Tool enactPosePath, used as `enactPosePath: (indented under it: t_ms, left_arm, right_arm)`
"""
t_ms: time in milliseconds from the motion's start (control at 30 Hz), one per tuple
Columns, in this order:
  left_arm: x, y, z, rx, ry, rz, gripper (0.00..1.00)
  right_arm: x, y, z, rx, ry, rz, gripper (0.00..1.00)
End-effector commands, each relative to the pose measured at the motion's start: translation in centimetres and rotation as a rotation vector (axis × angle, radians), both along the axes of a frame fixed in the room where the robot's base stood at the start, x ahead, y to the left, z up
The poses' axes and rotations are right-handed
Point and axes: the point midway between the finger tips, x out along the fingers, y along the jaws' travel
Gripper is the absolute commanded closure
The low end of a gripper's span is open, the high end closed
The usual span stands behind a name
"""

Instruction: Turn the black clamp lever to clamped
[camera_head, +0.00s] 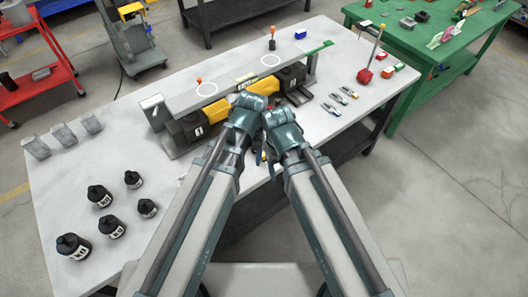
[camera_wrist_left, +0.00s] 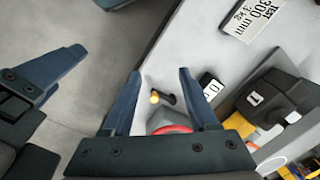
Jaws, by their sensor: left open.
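In the left wrist view, a small black lever with a yellow tip (camera_wrist_left: 160,97) stands on a pale surface between the fingers of my left gripper (camera_wrist_left: 160,73), apart from both. The gripper is open and empty; a red rounded part shows behind its palm. In the head view my left gripper (camera_head: 250,108) is at the front of the jack fixture (camera_head: 220,100), and its fingers and the lever are hidden. My right gripper (camera_head: 283,125) is beside it. One dark finger of it shows at the left of the wrist view (camera_wrist_left: 60,70); its opening cannot be told.
The fixture has a grey beam over two black jacks and a yellow bar (camera_head: 222,118). A black jack (camera_wrist_left: 262,100) is right of the lever in the wrist view. Black bottles (camera_head: 100,196) and grey blocks (camera_head: 65,135) stand left on the table. Small clamps (camera_head: 340,98) lie right.

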Motion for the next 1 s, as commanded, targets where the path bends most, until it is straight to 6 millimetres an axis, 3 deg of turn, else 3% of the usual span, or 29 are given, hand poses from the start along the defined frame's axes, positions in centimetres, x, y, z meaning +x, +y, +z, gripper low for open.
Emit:
enactPosePath:
  t_ms: [300,433,767,1000]
  left_arm:
    - [8.5,-3.4,1.0,-0.052,-0.012,0.078,0.41]
    - [10.7,-4.4,1.2,-0.071,-0.014,0.104,0.41]
    - [11.0,-4.5,0.8,-0.076,-0.015,0.112,0.41]
    - [10.9,-4.6,-1.1,-0.076,-0.015,0.112,0.41]
  right_arm:
    - [0.0,0.0,1.0,0.0,-0.001,-0.005,0.36]
    - [0.0,0.0,1.3,0.0,-0.001,-0.007,0.36]
    - [0.0,0.0,0.9,0.0,-0.001,-0.007,0.36]
    - [0.0,0.0,-1.0,0.0,-0.001,-0.008,0.36]
